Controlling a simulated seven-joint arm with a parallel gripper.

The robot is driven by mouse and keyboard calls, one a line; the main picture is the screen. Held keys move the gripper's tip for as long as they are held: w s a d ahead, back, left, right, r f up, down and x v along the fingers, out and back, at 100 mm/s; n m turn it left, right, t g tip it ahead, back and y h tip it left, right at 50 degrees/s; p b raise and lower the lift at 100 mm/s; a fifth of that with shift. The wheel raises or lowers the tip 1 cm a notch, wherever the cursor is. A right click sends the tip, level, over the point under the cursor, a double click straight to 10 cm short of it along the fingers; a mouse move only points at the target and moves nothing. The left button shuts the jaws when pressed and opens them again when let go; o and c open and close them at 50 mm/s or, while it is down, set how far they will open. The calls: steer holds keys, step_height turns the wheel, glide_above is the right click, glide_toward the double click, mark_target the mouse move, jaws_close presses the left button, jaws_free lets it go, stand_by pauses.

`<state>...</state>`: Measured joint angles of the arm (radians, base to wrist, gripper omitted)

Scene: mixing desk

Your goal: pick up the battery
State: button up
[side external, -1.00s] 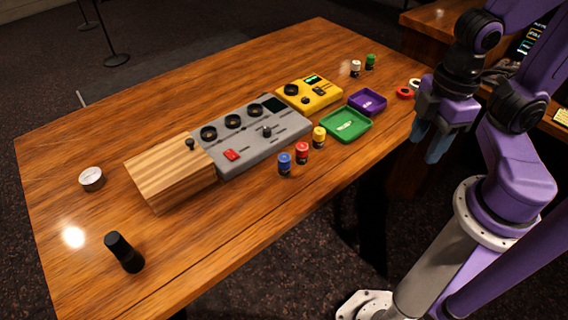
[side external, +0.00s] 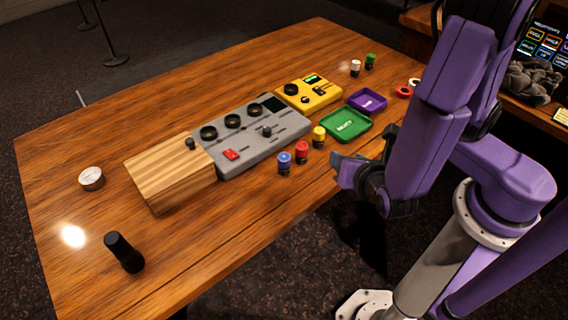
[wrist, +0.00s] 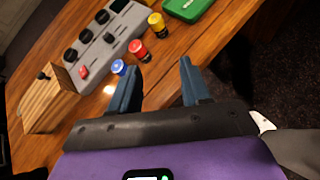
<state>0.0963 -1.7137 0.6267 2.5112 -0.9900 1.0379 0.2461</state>
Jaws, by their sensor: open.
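Several small can-shaped cylinders with black lower parts could be batteries; I cannot tell which one is the battery. A blue one (side external: 284,163), a red one (side external: 302,153) and a yellow one (side external: 319,137) stand upright in a row before the grey console. My gripper (side external: 340,168) is at the table's front edge, right of the blue and red cylinders. In the wrist view my gripper (wrist: 158,72) is open and empty, with the blue cylinder (wrist: 119,67) just beyond its left finger.
A grey console (side external: 248,149) with a wooden block (side external: 160,170) and a yellow device (side external: 310,98) fill the middle. A green tray (side external: 362,133) and a purple tray (side external: 367,101) lie at right. A black object (side external: 124,252) and a round tin (side external: 91,178) are at left.

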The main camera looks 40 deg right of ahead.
mark_target(287, 161)
steer(key=a+f+n+t+y, duration=0.3)
steer(key=a+f+n, duration=0.1)
steer(key=a+n, duration=0.25)
steer(key=shift+n, duration=0.25)
steer(key=x, duration=1.1)
steer(key=shift+w, duration=0.2)
steer(key=shift+y, duration=0.3)
steer(key=shift+r+x, duration=0.2)
steer(key=shift+x, duration=1.35)
steer(key=shift+r+x, duration=0.15)
steer(key=shift+x, duration=1.4)
steer(key=shift+w+a, duration=0.15)
steer(key=shift+c, duration=0.3)
steer(key=c, duration=0.8)
